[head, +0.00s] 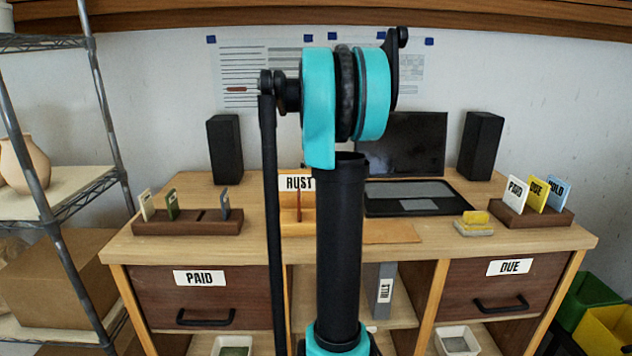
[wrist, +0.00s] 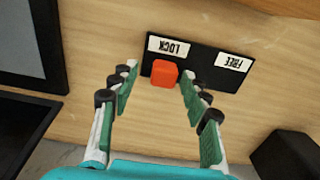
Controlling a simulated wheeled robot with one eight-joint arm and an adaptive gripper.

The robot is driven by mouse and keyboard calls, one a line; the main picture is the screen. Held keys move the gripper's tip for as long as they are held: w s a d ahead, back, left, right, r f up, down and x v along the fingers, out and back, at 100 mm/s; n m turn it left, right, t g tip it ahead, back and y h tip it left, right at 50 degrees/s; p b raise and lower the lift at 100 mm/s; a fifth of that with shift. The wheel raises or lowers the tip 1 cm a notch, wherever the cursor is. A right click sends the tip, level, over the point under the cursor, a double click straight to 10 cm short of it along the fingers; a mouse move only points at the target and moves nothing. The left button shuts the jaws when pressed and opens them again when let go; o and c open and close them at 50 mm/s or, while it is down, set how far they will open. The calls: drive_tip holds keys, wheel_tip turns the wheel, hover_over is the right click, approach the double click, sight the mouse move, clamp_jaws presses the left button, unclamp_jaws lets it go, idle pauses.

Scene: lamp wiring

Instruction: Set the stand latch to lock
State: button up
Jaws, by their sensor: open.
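The stand latch shows in the wrist view as a black plate (wrist: 207,75) with a red-orange knob (wrist: 164,75). The plate has two white labels, upside down in this view: LOCK (wrist: 171,46) on the left and FREE (wrist: 233,62) on the right. The knob sits at the LOCK end, beside that label. My gripper (wrist: 158,80) is open, its fingertips on either side of the knob in the picture with a visible gap at each side. I cannot tell how far they are from the plate. In the head view my arm covers the middle and I cannot make out the latch.
The desk (head: 250,188) carries a laptop (head: 419,197), two black speakers (head: 224,149) (head: 481,146), card holders (head: 187,225) (head: 531,213) and a yellow-and-grey sponge (head: 474,223). A wire shelf is at left.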

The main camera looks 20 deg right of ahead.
wheel_tip(320, 180, up, 12)
drive_tip(key=shift+f, duration=0.25)
idle(0.6)
